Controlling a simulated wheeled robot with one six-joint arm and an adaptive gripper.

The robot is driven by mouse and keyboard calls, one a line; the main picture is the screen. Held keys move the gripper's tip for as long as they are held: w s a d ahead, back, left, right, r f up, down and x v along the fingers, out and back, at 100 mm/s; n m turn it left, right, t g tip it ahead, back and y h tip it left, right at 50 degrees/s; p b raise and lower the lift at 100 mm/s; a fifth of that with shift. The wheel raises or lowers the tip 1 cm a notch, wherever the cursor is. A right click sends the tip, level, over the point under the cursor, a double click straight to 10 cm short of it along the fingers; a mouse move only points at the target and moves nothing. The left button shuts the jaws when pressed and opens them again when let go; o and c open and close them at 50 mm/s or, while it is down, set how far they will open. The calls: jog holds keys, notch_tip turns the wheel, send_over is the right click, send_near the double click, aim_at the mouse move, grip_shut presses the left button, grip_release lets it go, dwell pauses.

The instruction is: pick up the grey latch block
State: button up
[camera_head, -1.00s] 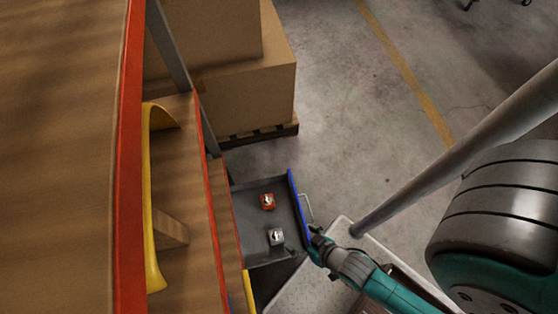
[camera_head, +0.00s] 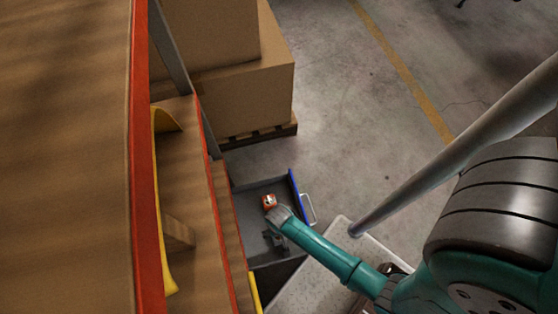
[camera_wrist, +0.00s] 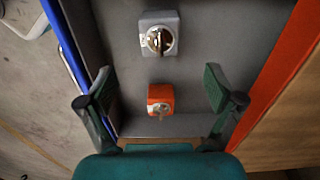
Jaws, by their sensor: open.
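The grey latch block (camera_wrist: 158,33) sits in the open drawer, near the top of the wrist view, with a metal latch on its face. A red-orange latch block (camera_wrist: 160,100) sits below it in that view, between the lines of my fingers; it also shows in the head view (camera_head: 269,201). My gripper (camera_wrist: 158,82) is open and empty above the drawer, fingers spread wide. In the head view my gripper (camera_head: 274,240) and wrist hide the grey block. How high my fingertips are above the blocks I cannot tell.
The grey drawer (camera_head: 250,205) has a blue front edge (camera_head: 296,205) and a pale handle (camera_head: 309,209). Wooden shelves with red edges (camera_head: 147,200) stand close on the left. Cardboard boxes (camera_head: 245,95) on a pallet are behind. Open floor lies to the right.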

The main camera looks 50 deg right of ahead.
jog(key=shift+f, duration=5.35)
jog(key=c, duration=1.4)
